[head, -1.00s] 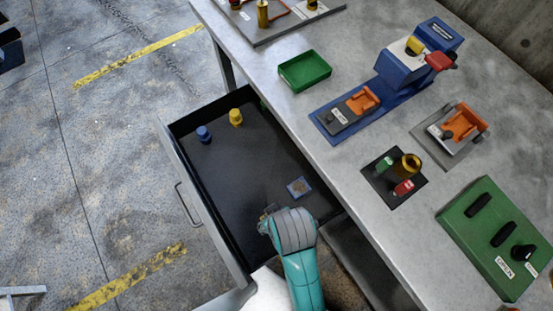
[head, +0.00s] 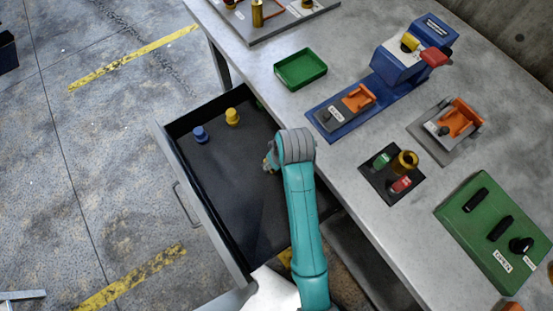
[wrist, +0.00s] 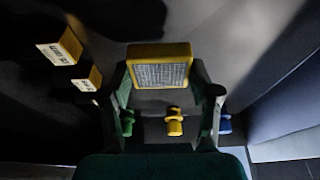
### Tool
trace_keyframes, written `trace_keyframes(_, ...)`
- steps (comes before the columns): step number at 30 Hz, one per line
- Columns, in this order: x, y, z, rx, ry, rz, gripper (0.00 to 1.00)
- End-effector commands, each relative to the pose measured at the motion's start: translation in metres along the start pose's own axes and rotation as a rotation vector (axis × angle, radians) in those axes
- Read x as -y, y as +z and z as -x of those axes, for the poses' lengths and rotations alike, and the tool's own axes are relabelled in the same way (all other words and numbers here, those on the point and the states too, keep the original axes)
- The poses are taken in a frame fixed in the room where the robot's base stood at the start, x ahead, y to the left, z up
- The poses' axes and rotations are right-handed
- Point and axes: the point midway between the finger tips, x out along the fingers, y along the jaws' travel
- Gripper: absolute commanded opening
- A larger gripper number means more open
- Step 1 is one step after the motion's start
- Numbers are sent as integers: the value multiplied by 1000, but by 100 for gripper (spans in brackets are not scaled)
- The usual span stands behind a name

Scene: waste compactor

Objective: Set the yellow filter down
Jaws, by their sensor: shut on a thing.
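The yellow filter (wrist: 160,52) has a yellow rim and a grey mesh face. In the wrist view it sits between the two fingers of my gripper (wrist: 162,84), which is shut on it. In the head view my gripper (head: 271,160) is over the open drawer (head: 225,185), mostly hidden behind my wrist, and the filter cannot be made out clearly. I cannot tell its height above the drawer floor. A yellow peg (head: 232,116) and a blue peg (head: 200,134) stand at the drawer's far end; they also show in the wrist view below the filter.
Two yellow labelled blocks (wrist: 68,50) show at left in the wrist view. The bench beside the drawer holds a green tray (head: 300,68), a blue press (head: 415,50), a dark plate with a brass ring (head: 404,161) and a green switch panel (head: 495,235). The drawer's near floor looks bare.

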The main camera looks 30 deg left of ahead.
Motion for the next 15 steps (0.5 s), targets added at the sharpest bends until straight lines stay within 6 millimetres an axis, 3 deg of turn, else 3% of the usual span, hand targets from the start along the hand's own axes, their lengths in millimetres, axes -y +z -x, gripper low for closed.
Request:
trace_keyframes(7,1,10,-28,3,-1,0,25)
trace_keyframes(15,1,10,-30,1,0,0,25)
